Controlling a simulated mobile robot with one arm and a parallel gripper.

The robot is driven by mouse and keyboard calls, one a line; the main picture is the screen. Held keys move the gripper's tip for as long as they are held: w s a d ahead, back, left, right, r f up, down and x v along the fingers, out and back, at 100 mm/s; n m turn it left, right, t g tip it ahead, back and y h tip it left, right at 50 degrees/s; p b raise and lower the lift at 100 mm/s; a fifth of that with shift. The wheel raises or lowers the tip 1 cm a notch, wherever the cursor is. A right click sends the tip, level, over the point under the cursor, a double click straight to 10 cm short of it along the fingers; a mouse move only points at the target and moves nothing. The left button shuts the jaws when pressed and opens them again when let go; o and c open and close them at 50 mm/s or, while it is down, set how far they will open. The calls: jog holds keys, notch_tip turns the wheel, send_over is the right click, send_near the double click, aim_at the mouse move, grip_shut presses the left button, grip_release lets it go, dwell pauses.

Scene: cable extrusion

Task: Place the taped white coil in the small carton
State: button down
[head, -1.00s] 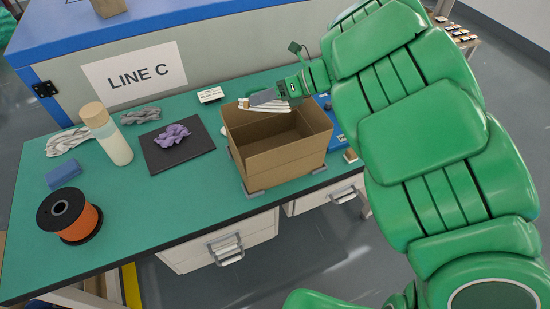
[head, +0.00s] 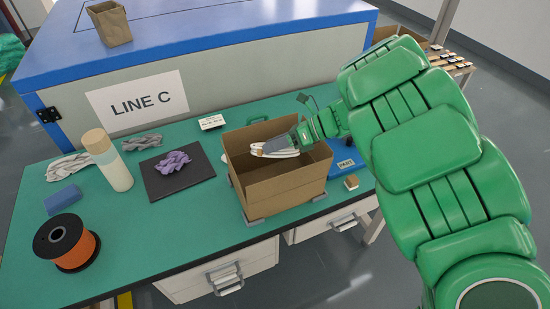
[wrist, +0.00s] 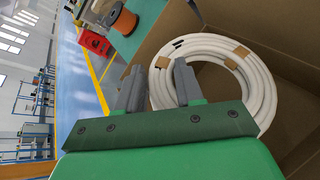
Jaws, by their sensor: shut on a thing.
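The small carton (head: 290,188) is open-topped brown cardboard and stands at the front right of the green workbench in the head view. The white coil (head: 283,154) is a ring of white cable with tan tape; it also shows in the wrist view (wrist: 264,88), surrounded by the carton walls (wrist: 296,50). My gripper (head: 272,146) reaches in over the carton's right rim and is shut on the coil's near side. The coil is within the carton opening; whether it touches the floor is hidden by the front wall. The grey fingers (wrist: 155,82) overlap the ring in the wrist view.
Left of the carton are a dark mat (head: 178,183) with a purple bundle (head: 173,162), a bottle (head: 110,165), an orange spool (head: 68,243), a blue block (head: 65,199) and grey bundles (head: 70,166). A blue tray (head: 350,168) lies right of the carton.

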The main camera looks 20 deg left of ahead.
jog(key=shift+f, duration=2.4)
jog(key=shift+f, duration=0.6)
jog(key=c, duration=0.7)
grip_release()
jog(key=shift+r, duration=0.1)
jog(key=shift+r, duration=0.45)
jog(key=shift+w+d+r, duration=0.1)
jog(key=shift+d+r, duration=0.05)
jog(key=shift+v, duration=5.8)
